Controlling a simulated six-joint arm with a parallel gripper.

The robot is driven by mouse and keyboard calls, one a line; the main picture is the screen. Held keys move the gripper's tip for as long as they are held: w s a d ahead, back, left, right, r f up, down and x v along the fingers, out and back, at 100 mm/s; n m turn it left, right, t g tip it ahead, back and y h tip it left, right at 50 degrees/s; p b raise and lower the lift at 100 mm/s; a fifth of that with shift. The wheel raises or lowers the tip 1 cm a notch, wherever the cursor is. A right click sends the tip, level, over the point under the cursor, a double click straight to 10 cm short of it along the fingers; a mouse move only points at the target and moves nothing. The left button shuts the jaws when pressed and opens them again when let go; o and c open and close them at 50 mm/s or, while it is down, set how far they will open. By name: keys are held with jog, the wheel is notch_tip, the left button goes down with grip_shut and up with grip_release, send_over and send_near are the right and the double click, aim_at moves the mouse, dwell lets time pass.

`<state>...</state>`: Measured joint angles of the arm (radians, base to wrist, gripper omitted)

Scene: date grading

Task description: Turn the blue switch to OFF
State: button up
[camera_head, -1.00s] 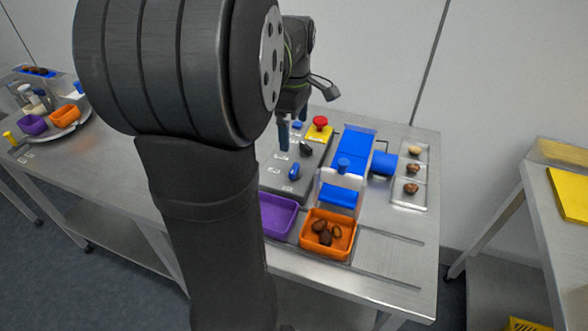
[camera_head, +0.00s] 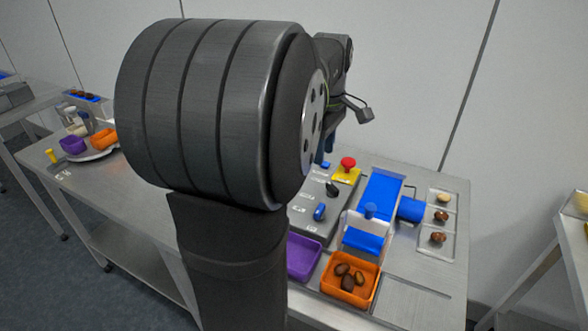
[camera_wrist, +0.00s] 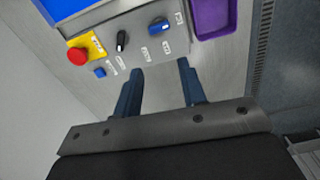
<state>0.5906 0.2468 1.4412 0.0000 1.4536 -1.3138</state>
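The blue switch (camera_head: 319,212) is a knob on the grey control panel (camera_head: 306,222), in front of a black knob (camera_head: 332,189). In the wrist view, the blue switch (camera_wrist: 158,25) lies near the top, its handle slanted across the panel. The small labels around it are too blurred to read. My gripper (camera_wrist: 161,71) is open and empty, its two blue fingers apart below the panel's edge in the picture. The fingers do not touch the switch. In the head view my arm mostly hides the gripper.
A red button (camera_head: 347,163) on a yellow base and the black knob share the panel. A small blue button (camera_wrist: 100,72) shows beside them. A purple bin (camera_head: 303,257) and an orange bin (camera_head: 332,285) with dates stand in front. A blue conveyor (camera_head: 381,192) is to the right.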

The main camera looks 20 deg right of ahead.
aim_at(320, 208)
notch_tip(320, 208, down, 18)
jog(key=m, duration=1.7)
jog(key=shift+w+d, duration=0.1)
jog(key=shift+c, duration=0.5)
grip_shut()
